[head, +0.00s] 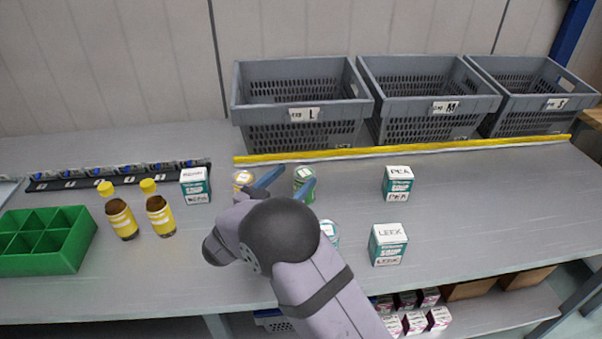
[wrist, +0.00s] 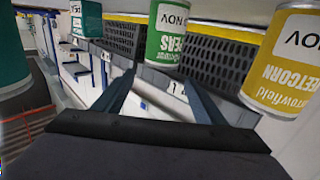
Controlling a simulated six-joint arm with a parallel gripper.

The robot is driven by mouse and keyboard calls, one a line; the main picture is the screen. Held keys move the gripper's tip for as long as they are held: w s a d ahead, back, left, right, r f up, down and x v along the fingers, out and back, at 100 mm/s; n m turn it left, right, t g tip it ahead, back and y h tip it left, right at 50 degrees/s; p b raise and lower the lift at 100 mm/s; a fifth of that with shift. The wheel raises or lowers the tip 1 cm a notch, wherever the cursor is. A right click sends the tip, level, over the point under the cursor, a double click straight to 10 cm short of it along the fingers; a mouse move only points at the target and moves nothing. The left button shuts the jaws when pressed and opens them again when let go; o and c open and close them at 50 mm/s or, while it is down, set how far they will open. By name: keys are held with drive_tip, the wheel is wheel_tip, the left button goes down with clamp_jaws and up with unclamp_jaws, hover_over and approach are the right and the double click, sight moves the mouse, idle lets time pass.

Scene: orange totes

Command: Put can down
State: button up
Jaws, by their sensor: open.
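My gripper (head: 285,182) is open and empty over the middle of the bench, its two blue fingers spread. A green peas can (head: 304,176) stands upright by the right finger, partly covered by it. In the wrist view the peas can (wrist: 172,32) shows beyond the fingertips (wrist: 160,88), apart from them. A yellow sweetcorn can (head: 242,180) stands by the left finger; it also shows at the right of the wrist view (wrist: 285,62). Another can (head: 330,233) is mostly hidden behind my arm. The wrist view is upside down.
Grey crates marked L (head: 304,114), M (head: 445,107) and S (head: 556,103) stand behind a yellow strip (head: 400,152). Boxes of pea (head: 397,184) and leek (head: 387,246) are right; a teal-white box (head: 195,186), bottles (head: 121,217) and a green tray (head: 45,262) are left.

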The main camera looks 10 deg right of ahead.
drive_tip(key=v, duration=0.6)
drive_tip(key=shift+b, duration=0.4)
